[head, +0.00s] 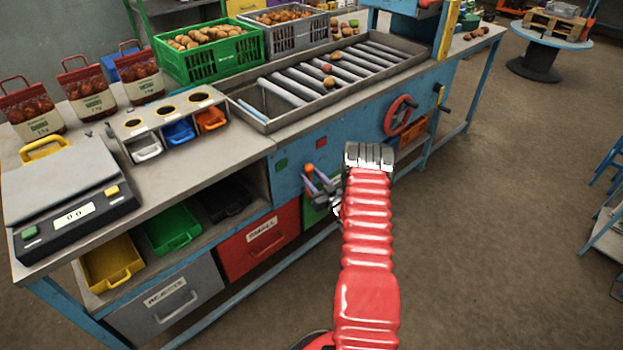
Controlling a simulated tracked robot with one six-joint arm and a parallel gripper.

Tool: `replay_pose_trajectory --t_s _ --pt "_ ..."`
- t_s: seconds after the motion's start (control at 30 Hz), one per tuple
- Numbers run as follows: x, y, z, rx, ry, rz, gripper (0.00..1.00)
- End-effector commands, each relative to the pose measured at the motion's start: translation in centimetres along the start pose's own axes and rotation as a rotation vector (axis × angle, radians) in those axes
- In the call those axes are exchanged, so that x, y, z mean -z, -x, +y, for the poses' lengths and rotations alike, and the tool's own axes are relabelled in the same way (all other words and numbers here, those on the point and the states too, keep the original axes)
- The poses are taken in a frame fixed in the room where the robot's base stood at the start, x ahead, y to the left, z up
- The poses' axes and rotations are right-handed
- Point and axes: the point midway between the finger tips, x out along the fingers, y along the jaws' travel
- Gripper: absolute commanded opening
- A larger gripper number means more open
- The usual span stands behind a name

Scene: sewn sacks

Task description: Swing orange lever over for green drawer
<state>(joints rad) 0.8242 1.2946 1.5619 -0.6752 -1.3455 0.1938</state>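The orange lever's knob (308,168) shows on the blue front panel of the bench, just left of my arm. The green drawer (314,213) is below it, right of the red drawer; my arm and gripper hide part of it. My gripper (322,190) shows as dark and grey metal parts beside the lever, partly hidden behind my red ribbed arm. I cannot tell whether its fingers are open or touch the lever.
A red drawer (258,246) and a grey drawer (166,306) sit to the left. A red handwheel (400,116) sticks out from the panel at the right. A roller tray (262,121), crates and a scale (75,215) stand on the bench.

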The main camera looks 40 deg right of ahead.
Motion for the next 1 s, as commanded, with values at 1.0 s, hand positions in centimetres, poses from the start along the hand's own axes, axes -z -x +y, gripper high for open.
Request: replay_pose_trajectory --t_s 1.0 --pt "0.08 0.07 0.0 0.0 0.003 0.003 0.0"
